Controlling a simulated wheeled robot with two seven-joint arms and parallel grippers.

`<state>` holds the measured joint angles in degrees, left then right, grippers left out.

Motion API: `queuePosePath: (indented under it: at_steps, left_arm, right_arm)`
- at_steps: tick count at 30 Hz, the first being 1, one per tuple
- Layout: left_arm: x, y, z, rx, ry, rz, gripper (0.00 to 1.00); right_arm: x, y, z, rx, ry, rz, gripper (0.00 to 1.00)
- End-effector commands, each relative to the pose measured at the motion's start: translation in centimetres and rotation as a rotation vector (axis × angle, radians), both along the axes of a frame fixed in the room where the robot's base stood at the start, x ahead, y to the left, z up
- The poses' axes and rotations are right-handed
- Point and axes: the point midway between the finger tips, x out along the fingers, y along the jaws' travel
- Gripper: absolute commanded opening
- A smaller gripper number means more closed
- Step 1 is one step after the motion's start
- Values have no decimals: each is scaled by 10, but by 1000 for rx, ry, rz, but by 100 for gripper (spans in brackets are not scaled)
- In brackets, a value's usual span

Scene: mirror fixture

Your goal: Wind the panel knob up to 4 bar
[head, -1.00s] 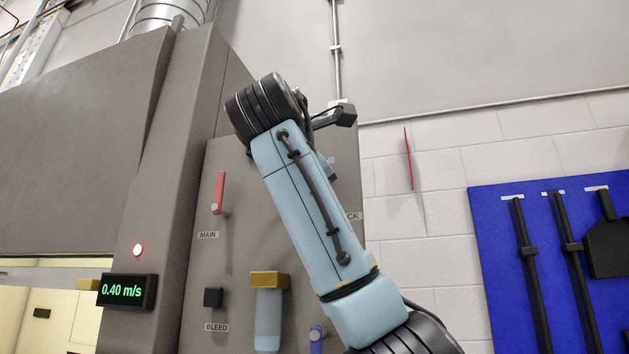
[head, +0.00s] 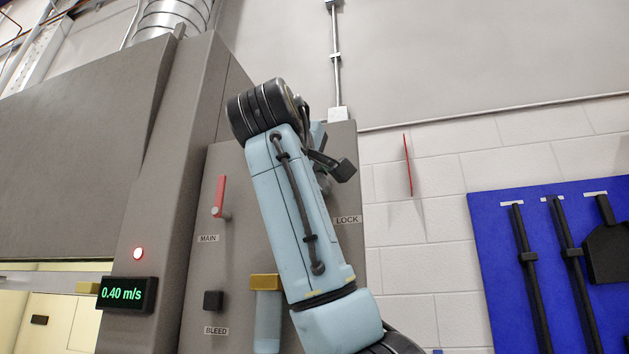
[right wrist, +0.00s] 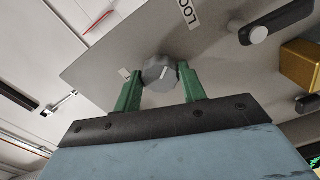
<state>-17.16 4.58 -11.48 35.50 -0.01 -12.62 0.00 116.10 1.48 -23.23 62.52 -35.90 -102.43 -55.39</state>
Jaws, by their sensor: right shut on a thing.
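The panel knob (right wrist: 156,75) is a grey, fluted dial with a pale pointer line, on the grey panel (right wrist: 105,67) in the right wrist view. My right gripper (right wrist: 161,69) has its green fingers on either side of the knob and is shut on it. In the head view my light-blue right arm covers much of the panel's right part, and I cannot make out the knob there. No reading in bar is visible. My left gripper is in neither view.
The panel also carries a red MAIN lever (head: 219,197), a black BLEED knob (head: 213,300) and a brass-coloured block (head: 265,282). A blue tool board (head: 500,260) hangs at right.

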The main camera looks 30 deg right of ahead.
Motion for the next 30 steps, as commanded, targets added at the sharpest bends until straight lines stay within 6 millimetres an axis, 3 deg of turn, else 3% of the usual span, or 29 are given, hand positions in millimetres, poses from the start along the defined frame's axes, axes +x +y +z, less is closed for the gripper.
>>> queuePosePath:
  at_steps: [18, 30]
  left_arm:
    - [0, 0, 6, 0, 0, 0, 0]
    - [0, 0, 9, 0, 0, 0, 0]
  right_arm:
    - [0, 1, -1, 361, -420, 2, 18]
    - [1, 1, -2, 483, -562, -1, 18]
